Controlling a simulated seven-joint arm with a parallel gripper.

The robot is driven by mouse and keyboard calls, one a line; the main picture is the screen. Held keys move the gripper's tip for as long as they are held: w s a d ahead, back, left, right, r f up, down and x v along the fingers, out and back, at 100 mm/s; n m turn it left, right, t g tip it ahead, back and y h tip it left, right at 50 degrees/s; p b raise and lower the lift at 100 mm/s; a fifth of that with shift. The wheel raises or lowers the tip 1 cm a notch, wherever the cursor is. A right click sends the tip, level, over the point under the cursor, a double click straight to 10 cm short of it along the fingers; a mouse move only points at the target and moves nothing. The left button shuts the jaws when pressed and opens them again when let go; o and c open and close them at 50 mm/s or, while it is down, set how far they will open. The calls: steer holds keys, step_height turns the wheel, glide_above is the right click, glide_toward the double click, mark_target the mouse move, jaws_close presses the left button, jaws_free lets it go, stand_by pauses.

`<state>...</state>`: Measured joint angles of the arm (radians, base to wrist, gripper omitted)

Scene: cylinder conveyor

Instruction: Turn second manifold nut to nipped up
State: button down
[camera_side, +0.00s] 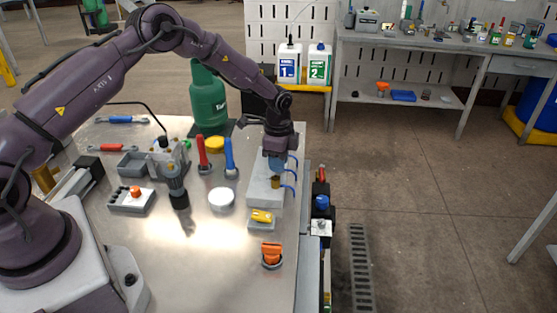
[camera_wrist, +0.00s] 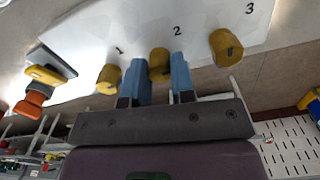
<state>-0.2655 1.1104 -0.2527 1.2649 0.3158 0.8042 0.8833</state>
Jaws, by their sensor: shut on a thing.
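The manifold (camera_side: 259,198) is a pale block near the right edge of the table, with blue hoses on its right side. In the wrist view its face (camera_wrist: 200,18) carries the numbers 1, 2 and 3, with a brass nut beside each. My gripper (camera_side: 277,166) points down over the block. In the wrist view my gripper (camera_wrist: 161,72) has its blue fingers on both sides of the second nut (camera_wrist: 159,60), shut on it. The first nut (camera_wrist: 109,77) is left of the fingers and the third nut (camera_wrist: 226,46) is right of them, both clear.
A green gas bottle (camera_side: 208,100) stands behind.

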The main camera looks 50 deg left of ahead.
stand_by(0.3)
steer(key=c, duration=1)
jaws_free()
steer(key=shift+o, duration=0.2)
steer(key=shift+r, duration=0.15)
step_height(320, 180, up, 13)
